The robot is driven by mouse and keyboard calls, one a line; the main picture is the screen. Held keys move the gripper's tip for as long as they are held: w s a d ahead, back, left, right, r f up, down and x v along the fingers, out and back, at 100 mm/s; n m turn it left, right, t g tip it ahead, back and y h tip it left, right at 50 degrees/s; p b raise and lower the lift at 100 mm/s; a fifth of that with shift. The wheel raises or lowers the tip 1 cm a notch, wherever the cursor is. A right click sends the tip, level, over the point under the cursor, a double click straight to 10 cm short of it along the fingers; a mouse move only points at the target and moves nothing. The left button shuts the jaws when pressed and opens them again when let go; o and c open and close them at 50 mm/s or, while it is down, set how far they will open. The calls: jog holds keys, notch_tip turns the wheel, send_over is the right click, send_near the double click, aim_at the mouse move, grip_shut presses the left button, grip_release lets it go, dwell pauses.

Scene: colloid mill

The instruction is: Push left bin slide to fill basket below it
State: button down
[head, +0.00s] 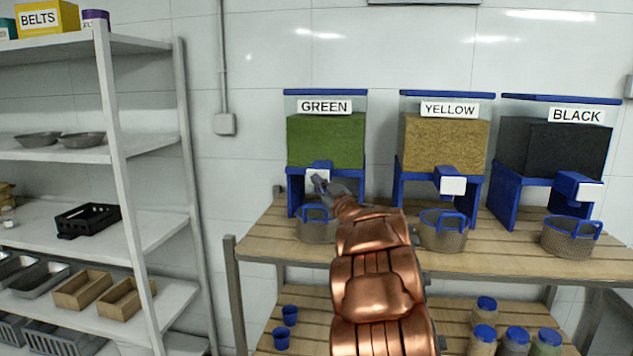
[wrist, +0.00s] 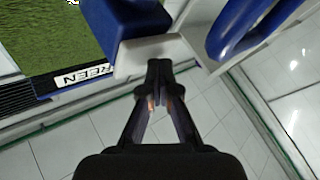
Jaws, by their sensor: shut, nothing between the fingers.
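The left bin, labelled GREEN, holds green material (head: 325,140) and stands on a blue frame. Its slide has a white front plate (head: 316,175); in the wrist view this plate (wrist: 150,52) lies right at my fingertips. My gripper (head: 320,184) is shut and empty, its tips at the plate and seeming to touch it. In the wrist view the fingertips (wrist: 159,70) meet. A mesh basket (head: 316,227) with a blue handle sits below the slide, partly hidden by my gripper. Its contents cannot be seen.
The YELLOW bin (head: 444,142) and BLACK bin (head: 553,149) stand to the right with their own slides and baskets on the wooden table (head: 500,262). A metal shelf (head: 140,150) stands at left. Blue cups (head: 289,315) and jars (head: 515,340) are on the lower shelf.

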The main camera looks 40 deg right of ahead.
jog(key=shift+s+a+b, duration=0.45)
jog(key=shift+s+a, duration=0.3)
jog(key=shift+a, duration=0.3)
jog(key=shift+a, duration=0.1)
jog(key=shift+s+a+b, duration=0.35)
jog(key=shift+s+a, duration=0.4)
jog(key=shift+a, duration=0.25)
jog(key=shift+s+a+b, duration=0.35)
jog(key=shift+s+a, duration=0.35)
jog(key=shift+a, duration=0.25)
dwell(0.5)
jog(key=shift+w+a, duration=0.1)
